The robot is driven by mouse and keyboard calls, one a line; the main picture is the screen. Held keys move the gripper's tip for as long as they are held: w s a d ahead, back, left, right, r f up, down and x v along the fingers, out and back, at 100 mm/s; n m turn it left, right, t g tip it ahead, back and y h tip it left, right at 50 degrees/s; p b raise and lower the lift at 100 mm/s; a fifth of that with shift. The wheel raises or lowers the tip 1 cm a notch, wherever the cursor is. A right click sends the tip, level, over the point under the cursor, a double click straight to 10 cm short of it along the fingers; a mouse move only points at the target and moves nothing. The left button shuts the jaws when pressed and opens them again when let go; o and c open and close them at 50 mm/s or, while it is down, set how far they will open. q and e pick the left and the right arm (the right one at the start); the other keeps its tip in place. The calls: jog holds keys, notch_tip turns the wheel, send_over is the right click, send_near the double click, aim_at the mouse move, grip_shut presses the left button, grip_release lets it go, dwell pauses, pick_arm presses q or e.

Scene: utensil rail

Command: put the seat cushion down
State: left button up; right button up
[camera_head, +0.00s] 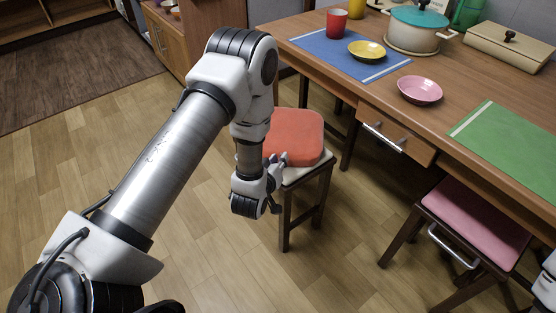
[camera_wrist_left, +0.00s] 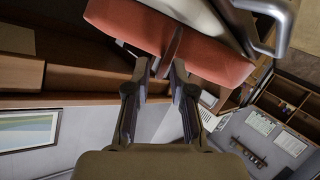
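The orange-red seat cushion (camera_head: 296,135) is over the pale seat of a dark-legged stool (camera_head: 289,215) beside the table. It looks flat and level there; whether its whole underside touches the seat is hidden. My left gripper (camera_head: 277,166) is at the cushion's near left edge, low beside the stool. My right gripper is not in view.
The wooden table (camera_head: 385,95) holds a red cup (camera_head: 336,22), yellow bowl (camera_head: 367,50), pink bowl (camera_head: 420,90), teal-lidded pot (camera_head: 414,32) and green mat (camera_head: 512,150). A pink-cushioned stool (camera_head: 477,222) stands at right. The floor (camera_head: 215,250) in front is clear.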

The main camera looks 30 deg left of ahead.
pick_arm(q)
jog(key=shift+r, duration=0.25)
jog(key=p+v, duration=0.3)
jog(key=v, duration=0.9)
jog(key=s+d+f+m+g+h, duration=0.1)
jog(key=s+d+f+m+g, duration=0.15)
jog(key=s+f+g, duration=0.65)
jog(key=s+d+f+m+g+h, duration=0.15)
jog(key=s+f+m+g, duration=0.35)
jog(key=s, duration=0.7)
notch_tip(320, 180, up, 22)
jog(key=p, duration=2.3)
jog(key=shift+w+r+n, duration=0.15)
jog(key=shift+w+n, duration=0.15)
jog(key=shift+n, duration=0.15)
jog(key=shift+a, duration=0.15)
